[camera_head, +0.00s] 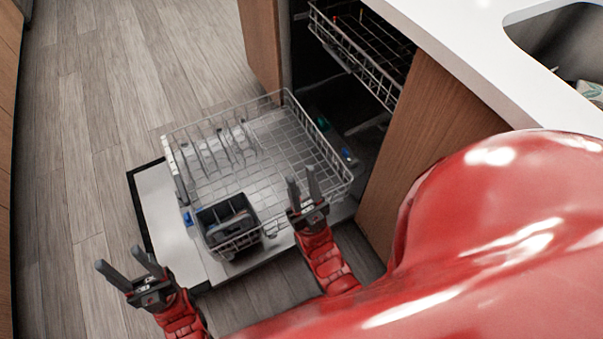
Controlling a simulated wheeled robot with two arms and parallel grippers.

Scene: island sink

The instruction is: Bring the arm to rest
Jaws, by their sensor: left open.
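My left gripper (121,258) is at the lower left, over the wood floor just left of the open dishwasher door. Its two dark fingers are spread apart with nothing between them. My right gripper (303,177) is near the middle, in front of the near right part of the lower dish rack (270,145). Its fingers point up in the picture, with a gap and nothing visible between them. I cannot tell whether it touches the rack. My red forearms show below both grippers.
The dishwasher door (160,210) is down with the lower rack pulled out over it. A dark cutlery basket (228,218) sits at the rack's near end. The upper rack (355,50) is partly out. A white counter (450,40) with a sink (565,45) is at upper right. Floor at left is clear.

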